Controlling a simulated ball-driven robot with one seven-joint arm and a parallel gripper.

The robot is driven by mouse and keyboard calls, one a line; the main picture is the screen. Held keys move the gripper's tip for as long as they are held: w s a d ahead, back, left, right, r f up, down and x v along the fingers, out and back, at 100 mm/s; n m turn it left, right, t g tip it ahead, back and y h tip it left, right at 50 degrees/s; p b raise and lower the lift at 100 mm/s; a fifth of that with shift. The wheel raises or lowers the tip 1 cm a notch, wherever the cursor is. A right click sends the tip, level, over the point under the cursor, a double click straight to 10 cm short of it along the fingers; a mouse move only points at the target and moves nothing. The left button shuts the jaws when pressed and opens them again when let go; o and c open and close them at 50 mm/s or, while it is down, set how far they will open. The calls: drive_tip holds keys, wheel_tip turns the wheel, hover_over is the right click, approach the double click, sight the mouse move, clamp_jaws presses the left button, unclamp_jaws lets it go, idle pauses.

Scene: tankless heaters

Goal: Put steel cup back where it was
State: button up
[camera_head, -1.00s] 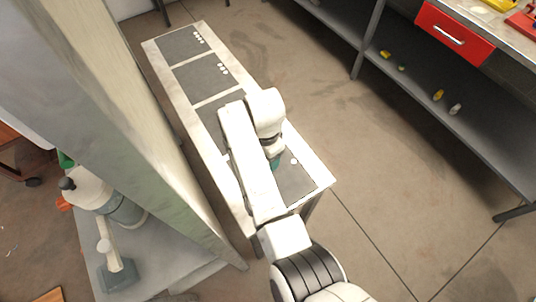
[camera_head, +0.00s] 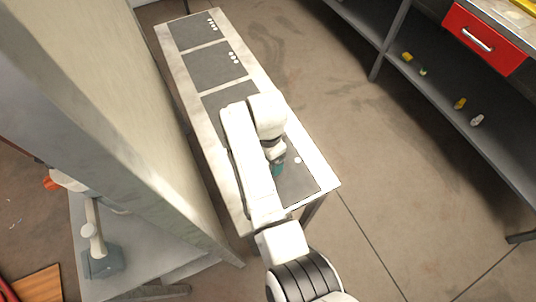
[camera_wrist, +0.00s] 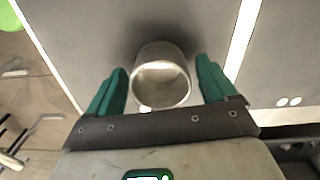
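The steel cup (camera_wrist: 160,80) is a small round metal cup with its open rim towards the wrist camera. It lies between the two green fingers of my gripper (camera_wrist: 161,64), with a visible gap on each side, so the gripper is open around it and not clamped. A dark grey panel is behind the cup. In the head view my gripper (camera_head: 277,169) is over the near end of a long pale bench (camera_head: 194,98) with dark panels. The cup is hidden there by my arm.
A tall pale panel (camera_head: 130,110) stands close left of the bench. A grey lower surface (camera_head: 150,245) with a tool (camera_head: 98,250) is at lower left. A shelf rack with a red drawer (camera_head: 484,38) is at upper right. Open floor lies between the rack and bench.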

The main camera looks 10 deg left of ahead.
wheel_tip(320, 180, up, 12)
drive_tip(key=shift+r+b, duration=0.15)
drive_tip(key=shift+b, duration=0.25)
idle(0.3)
drive_tip(key=s+d+f+n+h, duration=0.15)
drive_tip(key=s+d+f, duration=0.3)
drive_tip(key=d, duration=0.75)
drive_tip(key=s+d+f+n+y, duration=0.15)
drive_tip(key=s+d+f, duration=0.3)
drive_tip(key=d, duration=0.75)
drive_tip(key=s+d+f+n, duration=0.1)
drive_tip(key=s+d, duration=0.1)
drive_tip(key=s, duration=0.1)
drive_tip(key=s+d+f+n, duration=0.1)
drive_tip(key=s+d, duration=0.1)
drive_tip(key=s, duration=0.2)
drive_tip(key=s+d+f+n, duration=0.1)
drive_tip(key=s+d, duration=0.2)
drive_tip(key=s, duration=0.1)
drive_tip(key=shift+d+n+t+h, duration=0.1)
drive_tip(key=shift+n+t+h, duration=0.3)
drive_tip(key=shift+o, duration=0.3)
drive_tip(key=s+d+n, duration=0.1)
drive_tip(key=s+n, duration=0.1)
drive_tip(key=s, duration=0.7)
drive_tip(key=shift+r+y, duration=0.3)
drive_tip(key=shift+r, duration=0.1)
